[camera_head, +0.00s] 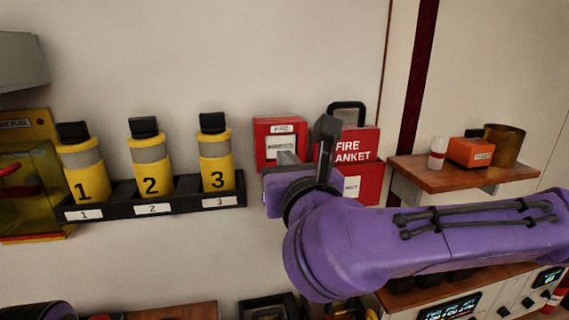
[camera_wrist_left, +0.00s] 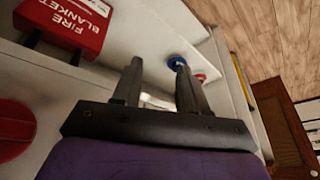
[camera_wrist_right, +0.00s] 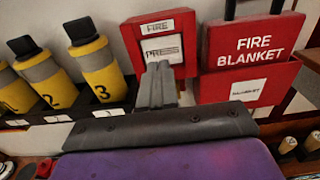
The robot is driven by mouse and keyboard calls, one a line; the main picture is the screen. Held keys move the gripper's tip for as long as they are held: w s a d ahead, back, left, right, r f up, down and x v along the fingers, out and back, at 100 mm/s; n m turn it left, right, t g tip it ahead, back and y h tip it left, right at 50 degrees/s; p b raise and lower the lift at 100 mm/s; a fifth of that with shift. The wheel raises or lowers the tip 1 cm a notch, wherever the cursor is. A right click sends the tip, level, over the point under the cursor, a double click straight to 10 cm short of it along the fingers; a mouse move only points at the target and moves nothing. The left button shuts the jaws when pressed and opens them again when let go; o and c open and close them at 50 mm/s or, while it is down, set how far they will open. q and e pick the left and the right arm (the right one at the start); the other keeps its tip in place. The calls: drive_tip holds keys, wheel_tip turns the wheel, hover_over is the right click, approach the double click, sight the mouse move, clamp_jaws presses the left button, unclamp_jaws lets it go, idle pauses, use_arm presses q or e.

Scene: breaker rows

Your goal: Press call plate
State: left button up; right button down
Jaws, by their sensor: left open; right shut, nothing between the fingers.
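The call plate is a white plate marked PRESS (camera_wrist_right: 161,48) on a red wall box (camera_head: 280,142) labelled FIRE. In the head view the plate (camera_head: 281,144) shows just above the fingertips of my right gripper (camera_head: 288,157). In the right wrist view my right gripper (camera_wrist_right: 158,72) is shut and empty, its tips overlapping the plate's lower edge. I cannot tell whether they touch it. My left gripper (camera_wrist_left: 158,75) is open and empty in the left wrist view, away from the plate.
A red fire blanket box (camera_wrist_right: 251,45) hangs just right of the call box. Numbered yellow bottles (camera_head: 150,165) stand in a black rack (camera_head: 195,204) to the left. A wooden shelf (camera_head: 415,180) holds an orange box (camera_head: 470,152) and a brown cup (camera_head: 505,145). My right arm hides part of the wall.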

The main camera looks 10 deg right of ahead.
drive_tip(key=s+b, duration=0.3)
drive_tip(key=s, duration=0.7)
drive_tip(key=shift+s+d, duration=0.15)
drive_tip(key=shift+d, duration=0.05)
